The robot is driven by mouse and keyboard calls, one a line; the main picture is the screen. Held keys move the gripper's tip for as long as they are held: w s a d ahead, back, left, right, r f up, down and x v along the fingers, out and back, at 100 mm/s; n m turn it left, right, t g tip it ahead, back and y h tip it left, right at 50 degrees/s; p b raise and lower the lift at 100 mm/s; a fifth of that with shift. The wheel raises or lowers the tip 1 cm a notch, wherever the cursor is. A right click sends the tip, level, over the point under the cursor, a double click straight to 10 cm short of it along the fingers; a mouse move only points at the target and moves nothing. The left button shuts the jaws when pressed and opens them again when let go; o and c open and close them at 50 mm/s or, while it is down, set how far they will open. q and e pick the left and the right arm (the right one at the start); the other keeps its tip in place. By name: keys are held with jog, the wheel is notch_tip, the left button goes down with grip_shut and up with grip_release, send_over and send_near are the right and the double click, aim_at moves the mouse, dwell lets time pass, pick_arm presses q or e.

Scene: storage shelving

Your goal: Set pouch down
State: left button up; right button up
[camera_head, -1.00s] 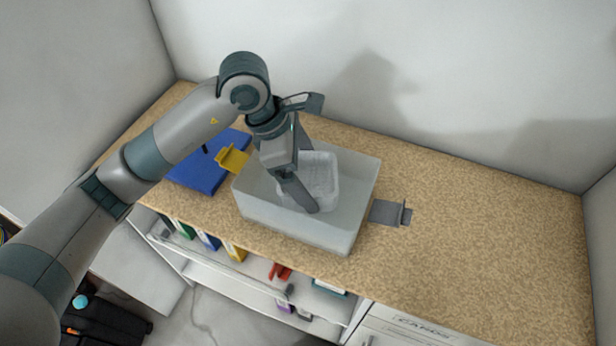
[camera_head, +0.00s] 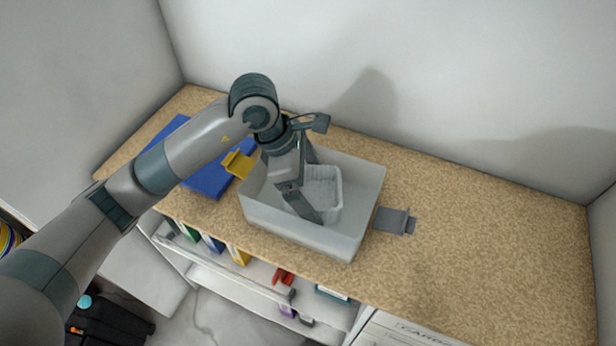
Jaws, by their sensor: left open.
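A pale translucent open bin (camera_head: 362,205) stands on the speckled worktop. A smaller whitish, box-shaped item (camera_head: 326,186) sits inside it; I cannot tell whether this is the pouch, and I see no other clear pouch. My left gripper (camera_head: 312,200) is open and reaches down into the bin, pointing at the smaller item. One long dark finger lies across the item's left side; the other finger is mostly hidden, and contact cannot be told. My right gripper is not in view.
A blue flat panel (camera_head: 205,178) and a yellow bracket (camera_head: 237,164) lie left of the bin. A grey bracket (camera_head: 393,220) is close to its right. The worktop (camera_head: 490,240) is clear further right. Shelves with colored items are below the front edge.

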pick_arm(q)
jog(key=shift+r, duration=0.15)
jog(key=shift+a+r, duration=0.1)
jog(key=b+v, duration=0.4)
jog(key=v, duration=0.7)
jog(key=shift+r, duration=0.3)
